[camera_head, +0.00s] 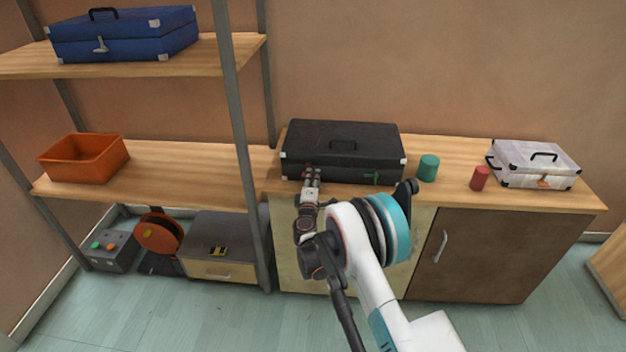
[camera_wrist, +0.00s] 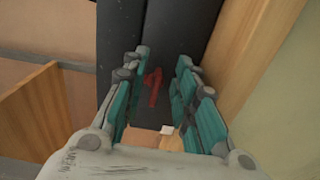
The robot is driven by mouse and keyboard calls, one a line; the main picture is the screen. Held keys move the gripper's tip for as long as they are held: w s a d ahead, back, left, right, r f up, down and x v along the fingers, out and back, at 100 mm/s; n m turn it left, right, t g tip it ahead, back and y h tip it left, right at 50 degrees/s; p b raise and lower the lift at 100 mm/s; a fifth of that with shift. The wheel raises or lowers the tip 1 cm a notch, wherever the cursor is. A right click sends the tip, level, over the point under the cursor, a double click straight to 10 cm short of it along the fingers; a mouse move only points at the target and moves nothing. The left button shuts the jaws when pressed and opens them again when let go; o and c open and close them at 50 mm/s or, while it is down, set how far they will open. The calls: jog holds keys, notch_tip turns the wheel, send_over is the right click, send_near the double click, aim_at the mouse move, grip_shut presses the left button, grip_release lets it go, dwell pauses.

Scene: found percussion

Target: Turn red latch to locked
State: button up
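The black case (camera_head: 343,145) lies closed on the wooden cabinet top, with a handle on its lid. The red latch (camera_wrist: 153,86) is on its dark front face and shows between my fingers in the wrist view. In the head view my gripper mostly covers it. My gripper (camera_head: 311,174) is at the left part of the case front. In the wrist view my gripper (camera_wrist: 160,85) is open, with teal-padded fingers on both sides of the latch and a visible gap to it. A green latch (camera_head: 371,178) is on the right of the case front.
A teal cylinder (camera_head: 428,168), a red cylinder (camera_head: 479,178) and a white case (camera_head: 533,165) stand to the right on the cabinet. The shelf post (camera_head: 236,110) is close on the left. An orange bin (camera_head: 84,158) and a blue case (camera_head: 125,35) are on the shelves.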

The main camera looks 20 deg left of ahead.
jog(key=v, duration=1.1)
jog(key=shift+s, duration=0.2)
jog(key=shift+d, duration=0.2)
